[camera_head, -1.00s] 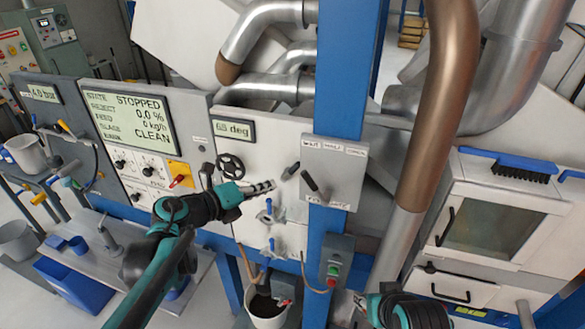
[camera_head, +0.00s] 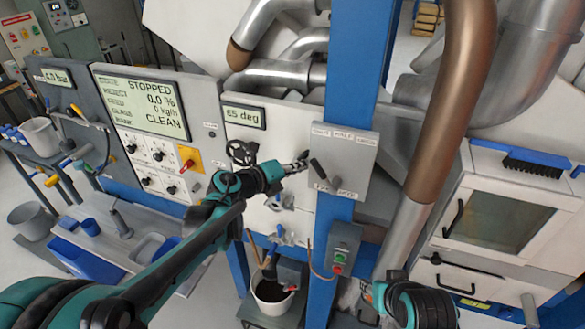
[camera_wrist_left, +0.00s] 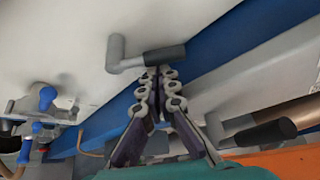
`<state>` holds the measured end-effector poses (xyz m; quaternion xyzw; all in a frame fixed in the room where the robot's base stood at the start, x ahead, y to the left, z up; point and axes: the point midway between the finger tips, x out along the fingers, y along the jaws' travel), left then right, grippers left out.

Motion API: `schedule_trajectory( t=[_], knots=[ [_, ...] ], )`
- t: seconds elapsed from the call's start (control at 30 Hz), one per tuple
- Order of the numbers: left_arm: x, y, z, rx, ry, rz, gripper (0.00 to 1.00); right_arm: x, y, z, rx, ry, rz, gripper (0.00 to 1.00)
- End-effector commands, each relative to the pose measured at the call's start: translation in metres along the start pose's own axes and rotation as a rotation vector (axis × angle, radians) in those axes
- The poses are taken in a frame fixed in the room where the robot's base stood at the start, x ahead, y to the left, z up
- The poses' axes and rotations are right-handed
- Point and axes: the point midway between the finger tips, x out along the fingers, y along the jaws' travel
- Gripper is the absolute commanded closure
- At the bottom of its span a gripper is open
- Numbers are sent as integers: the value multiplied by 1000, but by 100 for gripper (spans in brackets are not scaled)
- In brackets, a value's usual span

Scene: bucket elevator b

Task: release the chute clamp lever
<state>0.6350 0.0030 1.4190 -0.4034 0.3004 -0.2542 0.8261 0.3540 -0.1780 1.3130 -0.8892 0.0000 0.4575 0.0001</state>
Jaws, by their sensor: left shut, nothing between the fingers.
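A small grey lever with a dark grip (camera_wrist_left: 165,55) sticks out from the pale machine panel in the left wrist view. It fits the chute clamp lever, though no label on it is readable. My left gripper (camera_head: 302,161) is shut and empty, its tips close beside this lever; in the left wrist view the tips (camera_wrist_left: 159,74) lie just below the grip. I cannot tell whether they touch. In the head view my gripper largely hides that lever. My right gripper (camera_head: 370,294) is low at the right, mostly hidden, its jaws unclear.
A second black-handled lever (camera_head: 318,168) is on the grey labelled plate (camera_head: 346,160) on the blue post (camera_head: 350,85), right of my left gripper. A black handwheel (camera_head: 241,152) and blue-handled valves (camera_head: 277,235) are nearby. A bucket (camera_head: 271,300) stands below.

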Motion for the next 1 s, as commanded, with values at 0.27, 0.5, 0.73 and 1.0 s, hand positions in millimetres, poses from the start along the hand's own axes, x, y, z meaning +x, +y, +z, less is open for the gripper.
schedule_trajectory(
  t=[0.27,0.5,0.73,1.0],
  knots=[
    [4,0,0,0,0,0,100,0,0,0,0,0,0,60],
    [3,0,0,-9,0,-5,100,1,0,1,0,0,0,60],
    [2,0,2,-49,-1,-28,100,5,0,4,0,0,0,60],
    [1,0,4,-84,-1,-49,100,8,0,6,0,0,0,60]
  ],
)
